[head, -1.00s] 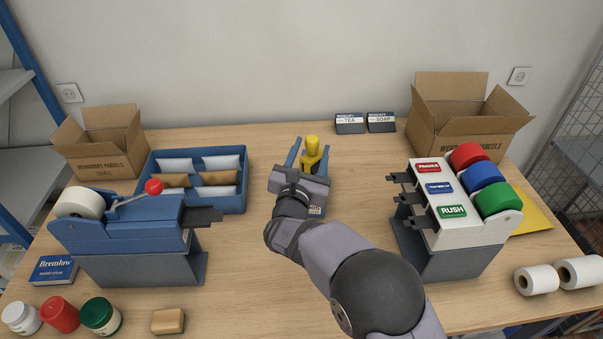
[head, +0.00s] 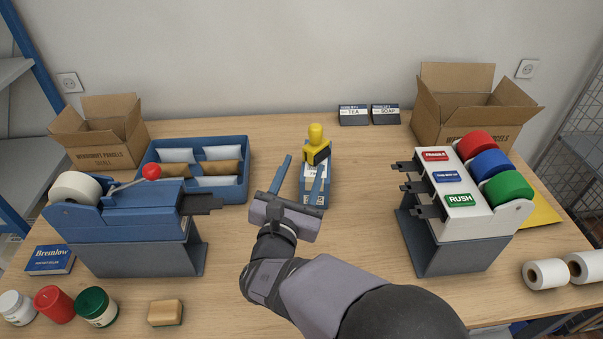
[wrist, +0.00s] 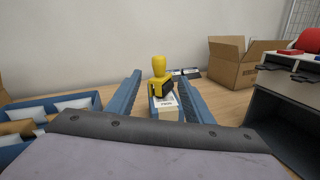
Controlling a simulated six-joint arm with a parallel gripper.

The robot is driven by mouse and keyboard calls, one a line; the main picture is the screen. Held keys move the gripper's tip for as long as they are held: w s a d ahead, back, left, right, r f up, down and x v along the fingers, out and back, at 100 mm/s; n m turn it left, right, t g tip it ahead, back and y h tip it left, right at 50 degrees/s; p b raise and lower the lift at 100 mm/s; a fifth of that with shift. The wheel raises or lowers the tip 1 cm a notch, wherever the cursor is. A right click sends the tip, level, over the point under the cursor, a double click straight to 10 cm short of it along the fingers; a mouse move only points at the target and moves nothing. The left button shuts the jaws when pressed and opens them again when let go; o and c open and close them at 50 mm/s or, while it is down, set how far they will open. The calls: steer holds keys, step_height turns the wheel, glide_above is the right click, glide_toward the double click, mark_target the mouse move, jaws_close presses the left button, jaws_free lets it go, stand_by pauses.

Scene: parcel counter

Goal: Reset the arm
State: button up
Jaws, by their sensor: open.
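My gripper (head: 302,177) is open and empty over the middle of the table, its two blue fingers spread apart. A yellow stamp (head: 316,148) stands just beyond the fingertips, on top of a small white and blue box (head: 313,185). In the wrist view my gripper (wrist: 162,88) has the yellow stamp (wrist: 159,70) and the box (wrist: 166,108) showing between its fingers, farther out. I cannot tell how the stamp rests on the box.
A blue tray of packets (head: 240,146) and a blue tape dispenser (head: 130,225) stand left. A white label dispenser (head: 470,212) stands right. Open cartons (head: 100,130) (head: 455,130) and TEA and SOAP cards (head: 353,115) are at the back. Table between them is mostly clear.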

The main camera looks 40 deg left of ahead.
stand_by(0.4)
